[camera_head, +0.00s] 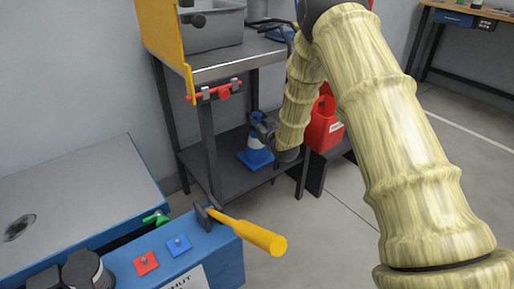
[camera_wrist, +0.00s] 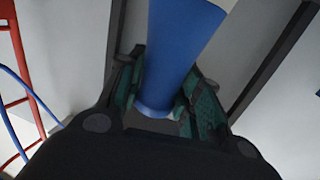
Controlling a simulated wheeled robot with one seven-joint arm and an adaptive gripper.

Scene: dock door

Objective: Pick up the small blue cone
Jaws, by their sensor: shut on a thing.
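The small blue cone (camera_head: 256,158) has a square base and a white band, and is upright at the lower shelf of the grey table. My gripper (camera_head: 262,128) is at the cone's upper part, reaching in from the right under the tabletop. In the wrist view my gripper (camera_wrist: 160,95) is shut on the cone (camera_wrist: 183,42), with green-padded fingers on both sides of it. I cannot tell whether the base touches the shelf.
The table's lower shelf (camera_head: 216,163) and top edge (camera_head: 240,66) surround my gripper. A red bin (camera_head: 325,128) stands right of the table. Floor at lower centre is clear.

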